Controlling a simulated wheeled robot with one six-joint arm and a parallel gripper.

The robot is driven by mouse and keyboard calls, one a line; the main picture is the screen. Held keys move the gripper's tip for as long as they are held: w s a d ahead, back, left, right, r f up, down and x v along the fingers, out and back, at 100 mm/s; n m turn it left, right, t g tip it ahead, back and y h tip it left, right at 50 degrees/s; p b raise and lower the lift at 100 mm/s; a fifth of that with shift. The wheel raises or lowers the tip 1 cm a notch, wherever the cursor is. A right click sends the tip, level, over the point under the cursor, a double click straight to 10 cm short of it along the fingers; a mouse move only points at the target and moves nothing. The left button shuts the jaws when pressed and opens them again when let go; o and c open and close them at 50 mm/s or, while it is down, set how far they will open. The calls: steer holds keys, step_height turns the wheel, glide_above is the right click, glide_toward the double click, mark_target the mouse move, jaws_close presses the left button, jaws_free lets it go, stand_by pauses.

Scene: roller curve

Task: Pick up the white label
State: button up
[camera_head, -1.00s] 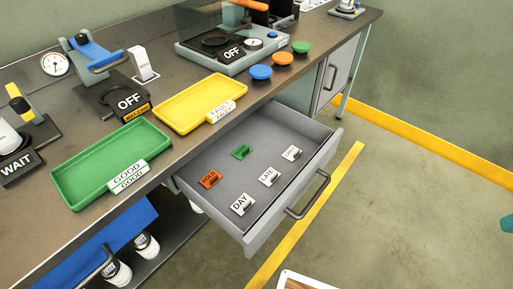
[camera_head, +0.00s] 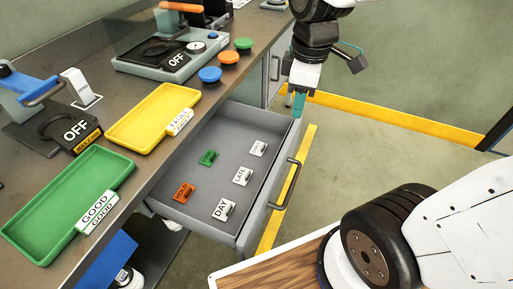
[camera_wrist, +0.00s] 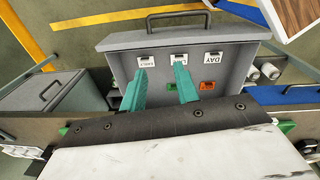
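Three white labels lie in the open grey drawer (camera_head: 213,215) in the head view: one reading DAY (camera_head: 223,209), one reading LATE (camera_head: 242,176), and a third (camera_head: 257,148) whose text is too small to read surely. They also show in a row in the wrist view, with DAY (camera_wrist: 213,58) at the right. My gripper (camera_head: 298,101) has teal fingers and is beyond the far end of the drawer in the head view. In the wrist view its fingers (camera_wrist: 160,84) are apart with nothing held between them, the drawer beyond them.
An orange label (camera_head: 184,192) and a green label (camera_head: 208,157) lie in the same drawer. The drawer handle (camera_head: 286,184) sticks out in front. The bench above holds a green tray (camera_head: 60,205), a yellow tray (camera_head: 150,118) and several coloured buttons.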

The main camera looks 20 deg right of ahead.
steer(key=w+a+f+n, duration=0.1)
steer(key=w+f+n, duration=0.8)
steer(key=n, duration=0.7)
glide_above(259, 147)
steer(key=s+d, duration=0.1)
steer(key=shift+g, duration=0.4)
step_height(259, 147, down, 8)
steer(key=shift+s, duration=0.1)
steer(key=shift+n, duration=0.3)
step_height(259, 147, down, 9)
steer(key=shift+s+r, duration=0.15)
steer(key=shift+r, duration=0.05)
jaws_close()
